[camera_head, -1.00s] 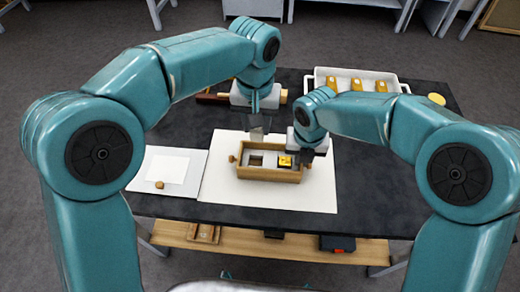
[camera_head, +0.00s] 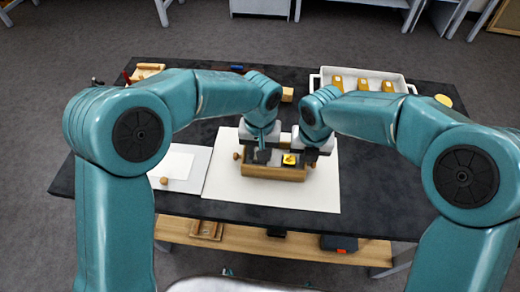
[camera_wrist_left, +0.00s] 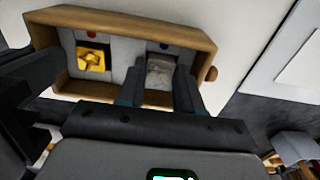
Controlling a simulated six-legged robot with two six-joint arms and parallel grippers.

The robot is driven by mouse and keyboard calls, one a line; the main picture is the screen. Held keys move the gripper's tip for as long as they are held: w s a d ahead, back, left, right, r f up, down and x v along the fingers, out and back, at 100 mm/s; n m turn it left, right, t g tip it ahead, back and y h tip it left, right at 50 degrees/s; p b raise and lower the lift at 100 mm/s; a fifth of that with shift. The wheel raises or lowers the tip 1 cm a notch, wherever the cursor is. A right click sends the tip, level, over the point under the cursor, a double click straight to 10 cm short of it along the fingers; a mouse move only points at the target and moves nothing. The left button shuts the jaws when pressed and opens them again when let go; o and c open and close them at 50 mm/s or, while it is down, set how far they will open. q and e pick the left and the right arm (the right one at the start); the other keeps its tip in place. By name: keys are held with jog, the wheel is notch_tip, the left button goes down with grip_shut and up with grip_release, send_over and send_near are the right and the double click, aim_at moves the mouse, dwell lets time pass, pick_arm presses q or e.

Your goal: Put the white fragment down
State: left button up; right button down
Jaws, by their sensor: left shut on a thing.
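My left gripper (camera_head: 262,156) reaches down at the left compartment of a wooden two-part box (camera_head: 272,174). In the left wrist view its fingers (camera_wrist_left: 159,84) are shut on the white fragment (camera_wrist_left: 160,70), a greyish-white rough piece. The fragment is at the compartment by the blue dot; whether it touches the floor I cannot tell. The fragment is hidden in the head view. A gold fragment (camera_wrist_left: 91,60) lies in the other compartment, by the red dot. My right gripper (camera_head: 312,156) is at the box's right end; its fingers are not clear.
The box stands on a white sheet (camera_head: 230,190) on a dark table. A white card (camera_head: 172,167) with a small brown knob (camera_head: 164,181) lies left. A white tray (camera_head: 405,83) with several golden pieces is at the back right.

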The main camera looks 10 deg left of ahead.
pick_arm(q)
jog(key=shift+f, duration=0.1)
jog(key=o, duration=0.7)
jog(key=shift+o, duration=0.2)
notch_tip(320, 180, up, 12)
pick_arm(e)
jog(key=c, duration=1.2)
grip_release()
jog(key=shift+o, duration=0.2)
